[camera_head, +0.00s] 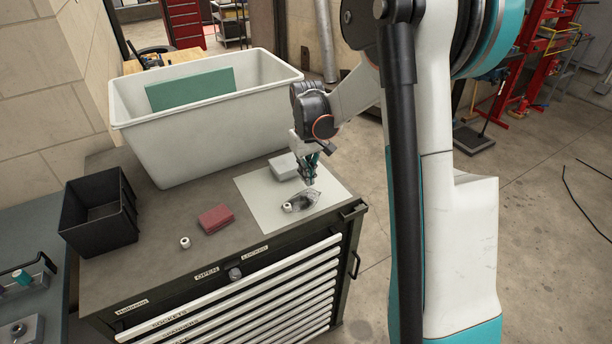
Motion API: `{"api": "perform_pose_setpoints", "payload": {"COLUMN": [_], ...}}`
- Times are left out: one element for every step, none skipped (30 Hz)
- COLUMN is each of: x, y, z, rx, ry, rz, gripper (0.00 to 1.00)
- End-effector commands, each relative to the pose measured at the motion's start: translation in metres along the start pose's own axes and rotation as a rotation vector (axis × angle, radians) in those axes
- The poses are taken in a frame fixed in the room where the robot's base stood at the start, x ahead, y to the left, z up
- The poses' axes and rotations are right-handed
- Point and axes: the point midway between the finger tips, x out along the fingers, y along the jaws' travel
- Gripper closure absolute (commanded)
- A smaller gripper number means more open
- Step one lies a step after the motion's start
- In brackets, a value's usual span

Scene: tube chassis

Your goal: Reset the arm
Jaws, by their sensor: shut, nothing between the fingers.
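My gripper (309,178) points down over the white sheet (257,192) on the right of the tool cabinet's top. Its fingers are shut and I see nothing held. A clear, dark-tinted object with a white end (302,200) lies on the sheet just below the fingertips; I cannot tell whether they touch it. My arm reaches in from the right side of the view.
A large white bin (210,138) holding a green panel (190,90) stands at the back of the cabinet top (140,262). A black open box (97,212) is at left. A red block (215,218) and a small white nut-like piece (185,242) lie in front. Open floor lies to the right.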

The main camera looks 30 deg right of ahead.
Motion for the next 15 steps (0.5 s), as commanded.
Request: {"api": "perform_pose_setpoints", "payload": {"x": [-0.017, -0.024, -0.032, -0.038, -0.044, -0.051, -0.056, -0.061, -0.066, -0.07, -0.072, -0.076, -0.078, -0.08, -0.081], "y": [0.0, 0.0, 0.0, 0.0, 0.0, 0.0, 0.0, 0.0, 0.0, 0.0, 0.0, 0.0, 0.0, 0.0, 0.0], "z": [0.0, 0.0, -0.001, 0.0, 0.0, -0.001, 0.0, 0.0, 0.0, 0.0, 0.0, -0.001, -0.001, -0.001, -0.001], "rx": [-0.001, -0.001, -0.001, -0.001, -0.001, -0.001, 0.0, 0.0, 0.0, 0.0, 0.0, 0.0, 0.0, -0.001, -0.001], "ry": [0.0, 0.0, 0.0, 0.0, 0.0, 0.0, 0.0, 0.0, 0.0, 0.0, 0.0, 0.0, 0.0, 0.0, 0.0], "rz": [0.0, 0.0, 0.0, 0.0, 0.0, 0.0, 0.0, 0.0, 0.0, 0.0, 0.0, 0.0, 0.0, 0.0, 0.0], "gripper": [1.0, 1.0, 1.0, 1.0, 1.0, 1.0, 1.0, 1.0, 1.0, 1.0, 1.0, 1.0, 1.0, 1.0, 1.0]}}
